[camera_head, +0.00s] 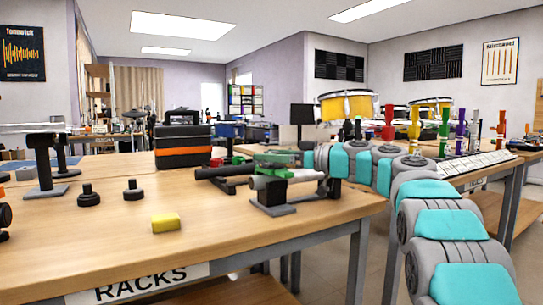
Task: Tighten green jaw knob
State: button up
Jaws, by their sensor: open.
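Green clamp-like parts (277,158) sit on a dark holder at the right of the near wooden table, beside the end of my arm. A pale rod (262,182) lies across the holder, above a grey base plate (272,207). I cannot tell which green part is the jaw knob. My teal and grey arm comes in from the lower right and ends just right of the green parts. My gripper (306,159) is open at its end. Its fingers are small and partly hidden, and I cannot tell whether they touch the green parts.
A black and orange case (183,146) stands behind. Coloured upright tools stand on the right table. The table's front middle is clear.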

grip_shut()
dwell(0.5)
